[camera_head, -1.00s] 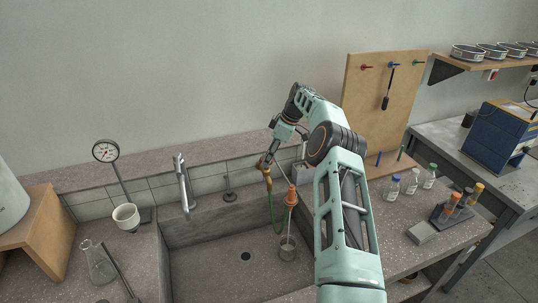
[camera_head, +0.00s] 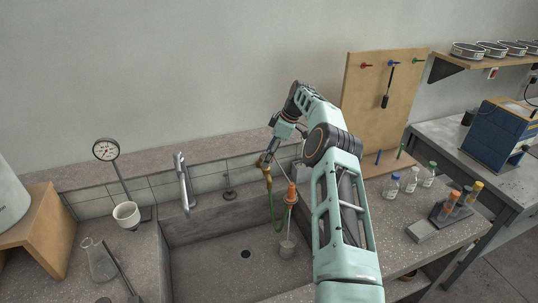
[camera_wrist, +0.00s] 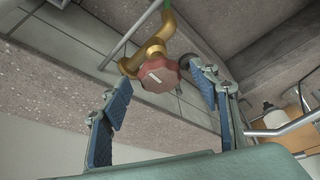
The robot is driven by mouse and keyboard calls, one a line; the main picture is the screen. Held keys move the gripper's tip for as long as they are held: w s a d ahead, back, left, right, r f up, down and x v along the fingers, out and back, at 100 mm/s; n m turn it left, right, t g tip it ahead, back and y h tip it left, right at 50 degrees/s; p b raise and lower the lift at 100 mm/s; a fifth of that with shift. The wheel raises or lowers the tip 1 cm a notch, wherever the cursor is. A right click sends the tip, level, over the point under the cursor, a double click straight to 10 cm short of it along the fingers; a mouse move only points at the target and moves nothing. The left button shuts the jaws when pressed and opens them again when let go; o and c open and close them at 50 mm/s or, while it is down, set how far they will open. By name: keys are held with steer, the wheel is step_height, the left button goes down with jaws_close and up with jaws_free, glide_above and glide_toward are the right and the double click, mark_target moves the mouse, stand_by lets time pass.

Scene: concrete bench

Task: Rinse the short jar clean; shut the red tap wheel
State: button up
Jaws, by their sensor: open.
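The red tap wheel (camera_wrist: 160,75) sits on a brass tap (camera_wrist: 150,48) in the wrist view. The brass tap also shows in the head view (camera_head: 267,172), at the back wall of the sink. My gripper (camera_wrist: 162,88) is open, with the wheel between its spread fingers and gaps on both sides. In the head view my gripper (camera_head: 269,156) is at the tap, and the wheel is mostly hidden.
A green hose (camera_head: 274,215) hangs below the brass tap. A grey steel faucet (camera_head: 183,185) stands to the left. The sink floor (camera_head: 215,265) is clear around its drain. Several bottles (camera_head: 411,180) and a tube rack (camera_head: 455,210) stand on the right bench.

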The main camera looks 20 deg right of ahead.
steer(key=v, duration=1.2)
steer(key=shift+a, duration=0.2)
stand_by(0.7)
